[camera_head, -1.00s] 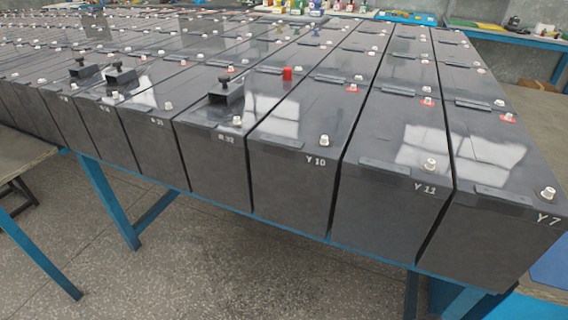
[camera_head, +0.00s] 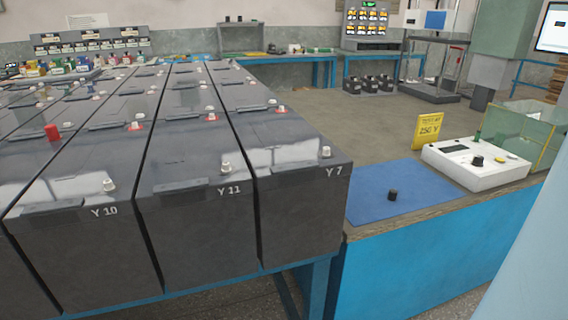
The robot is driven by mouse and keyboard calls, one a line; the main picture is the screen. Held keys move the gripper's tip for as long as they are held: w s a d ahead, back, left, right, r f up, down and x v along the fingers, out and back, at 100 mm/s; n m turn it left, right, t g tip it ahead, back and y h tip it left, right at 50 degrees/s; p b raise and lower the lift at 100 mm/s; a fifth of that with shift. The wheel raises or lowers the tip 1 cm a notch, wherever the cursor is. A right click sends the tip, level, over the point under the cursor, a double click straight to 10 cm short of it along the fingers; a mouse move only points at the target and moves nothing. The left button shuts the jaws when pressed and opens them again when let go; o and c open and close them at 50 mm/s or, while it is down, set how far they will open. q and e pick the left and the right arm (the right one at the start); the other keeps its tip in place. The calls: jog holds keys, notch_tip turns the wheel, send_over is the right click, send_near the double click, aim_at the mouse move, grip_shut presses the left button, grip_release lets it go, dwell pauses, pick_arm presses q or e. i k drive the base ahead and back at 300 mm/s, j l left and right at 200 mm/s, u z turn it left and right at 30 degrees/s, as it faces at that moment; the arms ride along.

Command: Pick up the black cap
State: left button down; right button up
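A small black cap (camera_head: 392,195) stands on the blue mat (camera_head: 420,187), on the bench to the right of the battery rows. Nothing touches it and it is in full view. Neither of my grippers shows in the head view.
Large dark batteries, among them the one marked Y 7 (camera_head: 300,205), fill the left and centre. A white device (camera_head: 475,165) with knobs, a yellow 250 V sign (camera_head: 428,131) and a glass box (camera_head: 525,135) stand behind the mat. The mat's surface around the cap is clear.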

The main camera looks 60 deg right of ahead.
aim_at(392, 194)
jog(key=z, duration=2.45)
jog(key=i+u, duration=0.35)
jog(key=k+l, duration=0.05)
jog(key=k, duration=0.05)
